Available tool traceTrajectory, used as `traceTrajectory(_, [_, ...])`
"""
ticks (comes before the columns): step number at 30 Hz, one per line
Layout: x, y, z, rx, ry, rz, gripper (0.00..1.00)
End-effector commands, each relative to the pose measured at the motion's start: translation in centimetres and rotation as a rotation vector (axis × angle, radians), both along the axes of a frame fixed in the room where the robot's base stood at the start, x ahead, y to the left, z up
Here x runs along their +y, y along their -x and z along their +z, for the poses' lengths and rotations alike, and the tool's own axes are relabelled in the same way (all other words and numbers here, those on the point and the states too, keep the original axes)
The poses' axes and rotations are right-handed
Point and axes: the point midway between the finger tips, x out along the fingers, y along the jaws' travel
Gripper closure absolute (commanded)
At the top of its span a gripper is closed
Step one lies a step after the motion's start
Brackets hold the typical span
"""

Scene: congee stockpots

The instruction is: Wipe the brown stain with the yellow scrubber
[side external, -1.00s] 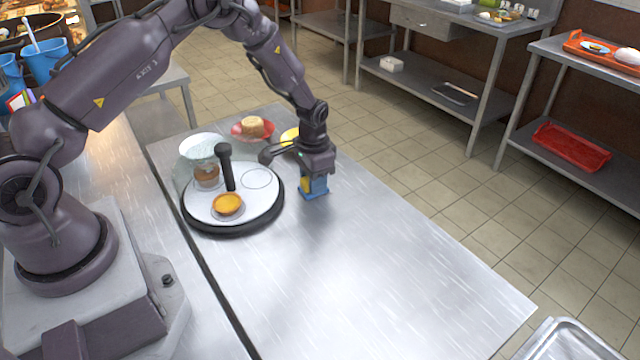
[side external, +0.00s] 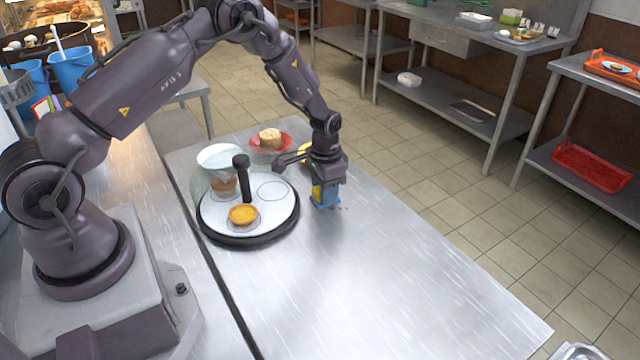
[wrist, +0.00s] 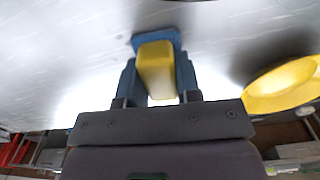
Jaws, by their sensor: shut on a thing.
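The yellow scrubber (wrist: 156,68) is a yellow block on a blue base, upright between the blue fingers of my gripper (wrist: 158,82). My gripper (side external: 325,192) is shut on it and holds it low at the steel table, to the right of the round white tray. In the side view the base is at or very near the tabletop; exact contact is hard to tell. Small brown specks (side external: 341,208), which look like part of the brown stain, show at the right foot of the scrubber. Any more of the stain is hidden by the scrubber and gripper.
The round tray (side external: 222,226) with a black post, a tart (side external: 243,215) and a glass cover stands close on the left. A red plate (side external: 284,140) with food and a yellow dish (wrist: 283,85) are behind. The front right of the table (side external: 420,270) is clear.

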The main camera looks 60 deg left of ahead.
Motion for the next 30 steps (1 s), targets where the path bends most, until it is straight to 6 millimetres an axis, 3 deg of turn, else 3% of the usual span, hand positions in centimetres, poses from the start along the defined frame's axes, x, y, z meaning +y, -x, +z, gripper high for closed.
traceTrajectory(21, [-6.6,0.1,0.0,0.001,0.001,-0.002,0.91])
traceTrajectory(24, [-6.5,1.0,0.0,0.001,-0.001,0.002,0.91])
traceTrajectory(30, [-4.4,0.9,0.0,0.000,0.000,0.004,0.91])
